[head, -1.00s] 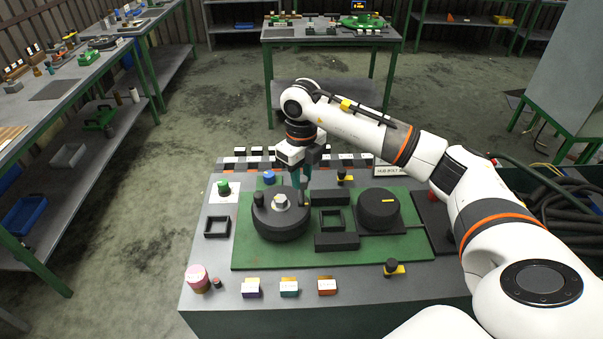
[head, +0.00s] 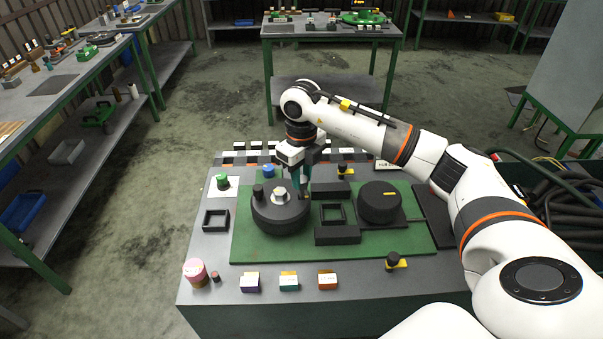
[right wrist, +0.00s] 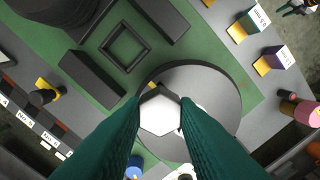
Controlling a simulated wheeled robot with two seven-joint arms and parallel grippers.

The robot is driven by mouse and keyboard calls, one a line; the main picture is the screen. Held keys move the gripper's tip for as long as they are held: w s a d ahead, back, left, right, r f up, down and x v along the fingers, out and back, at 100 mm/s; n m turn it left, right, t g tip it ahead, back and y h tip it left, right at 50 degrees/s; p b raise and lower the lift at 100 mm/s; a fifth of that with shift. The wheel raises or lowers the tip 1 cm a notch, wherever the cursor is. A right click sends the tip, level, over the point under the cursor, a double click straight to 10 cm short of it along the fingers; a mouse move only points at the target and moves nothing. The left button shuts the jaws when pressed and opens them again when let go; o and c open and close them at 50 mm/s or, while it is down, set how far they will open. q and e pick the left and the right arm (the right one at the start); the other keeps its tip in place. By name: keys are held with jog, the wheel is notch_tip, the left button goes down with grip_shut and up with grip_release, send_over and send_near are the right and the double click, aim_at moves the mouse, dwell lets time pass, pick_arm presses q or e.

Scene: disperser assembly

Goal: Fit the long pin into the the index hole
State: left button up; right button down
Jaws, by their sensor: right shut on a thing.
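My right gripper (head: 303,188) is over the right rim of the round dark disc (head: 279,217), fingers pointing down. In the right wrist view its teal fingers (right wrist: 161,103) close on a pale hexagonal-ended piece (right wrist: 160,114), which appears to be the long pin; its lower end is hidden. A small amber mark (right wrist: 153,86) shows beside it near the disc's edge. The index hole itself cannot be made out. A pale hex nut (head: 279,196) sits at the disc's middle, and a black peg (head: 258,191) stands on its left. My left gripper is not in view.
The disc stands on a green mat (head: 385,240). A square black frame (head: 332,214), a black block (head: 337,235) and a black round part (head: 379,203) stand to its right. Coloured boxes (head: 289,281) line the front. A blue knob (head: 268,171) is behind the disc.

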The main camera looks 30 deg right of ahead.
jog(key=shift+f+b, duration=1.35)
jog(key=shift+f, duration=0.45)
jog(key=c, duration=1.1)
grip_release()
jog(key=shift+o, duration=0.2)
jog(key=shift+r, duration=0.35)
notch_tip(320, 180, up, 10)
jog(key=b, duration=0.2)
jog(key=shift+b, duration=0.3)
jog(key=shift+r, duration=0.7)
jog(key=shift+s+f, duration=0.1)
